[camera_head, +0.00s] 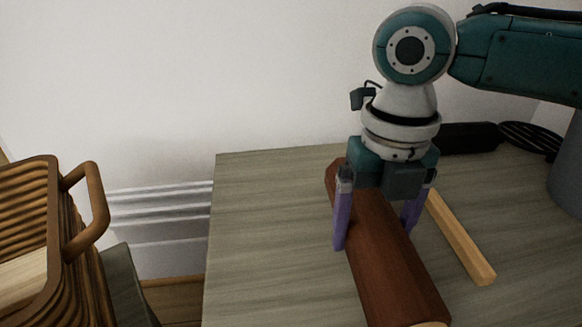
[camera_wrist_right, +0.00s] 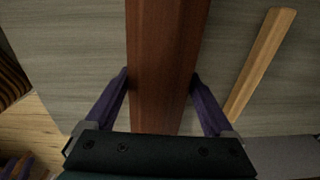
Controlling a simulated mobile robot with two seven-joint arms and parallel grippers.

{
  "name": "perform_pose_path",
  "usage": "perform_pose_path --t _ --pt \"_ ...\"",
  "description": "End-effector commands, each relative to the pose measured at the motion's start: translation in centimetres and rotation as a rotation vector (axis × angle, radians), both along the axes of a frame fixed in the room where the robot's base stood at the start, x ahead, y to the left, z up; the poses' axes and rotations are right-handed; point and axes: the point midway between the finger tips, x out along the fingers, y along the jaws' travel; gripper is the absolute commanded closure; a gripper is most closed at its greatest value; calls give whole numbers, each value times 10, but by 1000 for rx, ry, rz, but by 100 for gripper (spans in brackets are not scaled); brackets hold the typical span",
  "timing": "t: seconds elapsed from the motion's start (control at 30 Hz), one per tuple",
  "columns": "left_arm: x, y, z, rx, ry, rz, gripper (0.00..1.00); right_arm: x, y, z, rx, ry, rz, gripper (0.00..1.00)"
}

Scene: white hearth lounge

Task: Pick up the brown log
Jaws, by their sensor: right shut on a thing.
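The brown log (camera_head: 387,257) lies lengthwise on a grey wood-grain table (camera_head: 265,240), its near end showing a pale cut face. My right gripper (camera_head: 375,235) comes down over the log from above, with one purple finger on each side of it. In the right wrist view the log (camera_wrist_right: 166,60) runs between the two fingertips (camera_wrist_right: 160,78), which press on its sides. The gripper is shut on the log. I cannot tell whether the log is clear of the tabletop.
A thin light wooden stick (camera_head: 462,240) lies on the table just right of the log. A dark flat tool with a slotted head (camera_head: 530,138) lies at the back right. A brown slatted basket (camera_head: 50,240) with a handle stands left of the table. A white wall (camera_head: 200,80) is behind.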

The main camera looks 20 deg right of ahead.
Motion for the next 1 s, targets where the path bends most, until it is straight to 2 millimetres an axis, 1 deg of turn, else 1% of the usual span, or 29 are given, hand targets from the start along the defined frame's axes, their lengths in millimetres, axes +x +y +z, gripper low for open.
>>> perform_pose_path --t 0.03,0.07,0.57,0.87,1.0 --pt "0 0 0 0 0 0 50 0 0 0 1 0 1 40" --pt "0 0 0 0 0 0 50 0 0 0 1 0 1 44" --pt "0 -1 0 -2 0 1 50 0 1 0 1 0 1 100" --pt "0 -3 1 -10 -1 7 50 1 1 2 2 -4 1 100" --pt "0 -3 4 -10 0 7 50 1 1 6 2 -4 1 100"
